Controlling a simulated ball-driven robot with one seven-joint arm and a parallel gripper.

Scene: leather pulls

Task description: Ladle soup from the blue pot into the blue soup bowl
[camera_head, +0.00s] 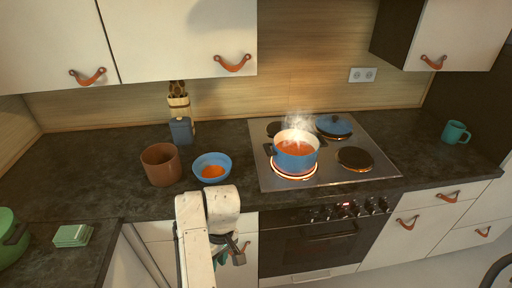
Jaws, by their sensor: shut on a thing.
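The blue pot (298,161) stands on the glowing front left burner, full of orange-red soup and steaming. The blue soup bowl (224,161) is upright on the dark counter left of the stove, with a small orange pool of soup inside. My gripper (231,253) is low in front of the counter edge, below the bowl and left of the oven. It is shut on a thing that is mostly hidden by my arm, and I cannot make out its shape. No ladle shows clearly.
A brown pot (160,165) stands left of the bowl, and a blue utensil holder (181,131) behind it. A blue lid (334,125) rests on the back right of the stove (325,184). A teal mug (455,132) is at far right.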

